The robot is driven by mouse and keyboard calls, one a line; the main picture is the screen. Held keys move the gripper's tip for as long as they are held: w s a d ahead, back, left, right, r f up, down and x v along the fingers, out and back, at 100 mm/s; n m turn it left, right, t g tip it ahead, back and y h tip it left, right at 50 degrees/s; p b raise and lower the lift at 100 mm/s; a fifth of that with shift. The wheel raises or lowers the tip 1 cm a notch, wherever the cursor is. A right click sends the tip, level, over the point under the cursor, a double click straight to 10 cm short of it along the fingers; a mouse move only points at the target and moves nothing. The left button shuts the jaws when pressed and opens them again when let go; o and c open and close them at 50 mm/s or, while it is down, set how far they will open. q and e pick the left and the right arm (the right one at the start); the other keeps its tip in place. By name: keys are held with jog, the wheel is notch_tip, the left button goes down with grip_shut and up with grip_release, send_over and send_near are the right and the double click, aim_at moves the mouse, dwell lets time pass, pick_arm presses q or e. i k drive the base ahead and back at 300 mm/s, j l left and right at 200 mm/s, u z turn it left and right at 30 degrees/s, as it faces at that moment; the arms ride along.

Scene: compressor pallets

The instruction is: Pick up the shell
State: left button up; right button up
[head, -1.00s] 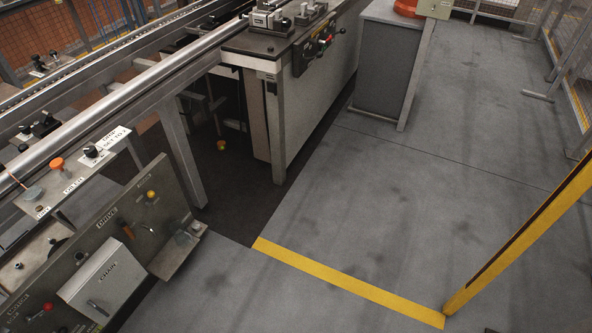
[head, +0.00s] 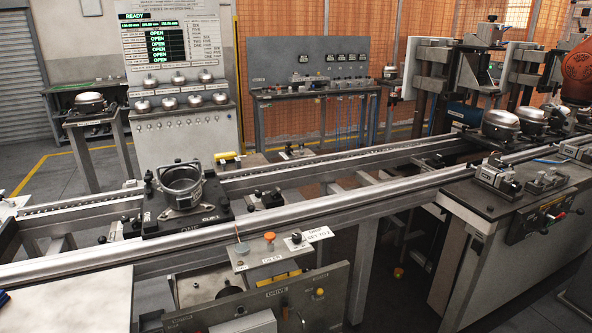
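An open, ring-shaped grey metal housing (head: 184,196), which may be the shell, sits on a dark pallet (head: 205,219) on the conveyor at left of centre. Domed silver bodies (head: 501,124) stand further along the line at the right, and another dome (head: 90,103) rests on a stand at the back left. I cannot tell for certain which of these is the shell. Neither of my grippers is in view.
The conveyor's front rail (head: 290,218) crosses the view. A pale flat surface (head: 70,305) is at the lower left. A fixture bench (head: 520,205) is at the right.

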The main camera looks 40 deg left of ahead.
aim_at(180, 183)
jog(key=u, duration=2)
jog(key=i+z, duration=0.4)
jog(key=i, duration=0.25)
jog(key=i+j+z, duration=0.15)
jog(key=i+z, duration=0.3)
jog(key=i, duration=0.2)
